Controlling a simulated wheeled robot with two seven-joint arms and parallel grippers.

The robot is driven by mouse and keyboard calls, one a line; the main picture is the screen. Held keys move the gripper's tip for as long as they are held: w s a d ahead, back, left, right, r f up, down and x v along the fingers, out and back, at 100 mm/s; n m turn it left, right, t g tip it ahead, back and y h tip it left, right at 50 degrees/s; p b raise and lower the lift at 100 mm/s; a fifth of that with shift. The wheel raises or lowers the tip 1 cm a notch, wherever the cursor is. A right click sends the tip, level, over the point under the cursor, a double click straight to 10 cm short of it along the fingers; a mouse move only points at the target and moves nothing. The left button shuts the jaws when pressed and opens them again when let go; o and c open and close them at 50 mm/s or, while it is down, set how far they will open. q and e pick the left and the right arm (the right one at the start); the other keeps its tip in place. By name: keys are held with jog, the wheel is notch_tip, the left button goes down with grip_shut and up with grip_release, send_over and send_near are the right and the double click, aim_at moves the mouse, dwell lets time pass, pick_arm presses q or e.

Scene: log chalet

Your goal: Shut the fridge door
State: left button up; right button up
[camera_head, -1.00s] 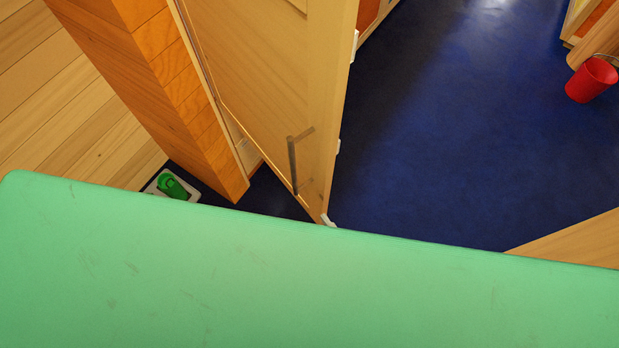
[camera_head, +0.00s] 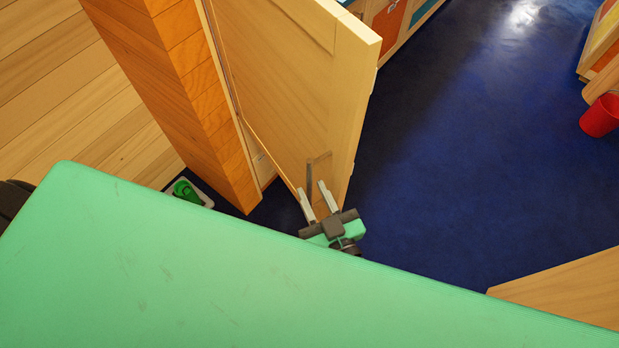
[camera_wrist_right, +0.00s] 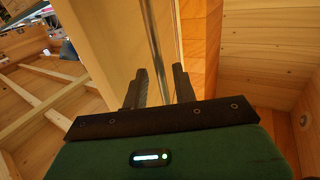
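The fridge door (camera_head: 290,85) is a pale wooden panel at the top middle of the head view. It stands out at an angle beside an orange timber post. Its upright metal handle (camera_head: 309,178) is low on the panel and also shows in the right wrist view (camera_wrist_right: 152,35). My right gripper (camera_head: 316,189) is open at the handle, its two fingers pointing towards the door. In the wrist view the handle bar runs down between the open fingers (camera_wrist_right: 158,78); contact cannot be told. My left gripper is not in view.
The orange timber post (camera_head: 200,90) stands left of the door. A green object (camera_head: 186,190) on a pale plate lies at its foot. Dark blue floor (camera_head: 460,150) is clear to the right. A red bucket (camera_head: 600,116) stands at the right edge. My green body fills the bottom.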

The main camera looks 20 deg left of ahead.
jog(key=shift+x, duration=1.25)
grip_shut()
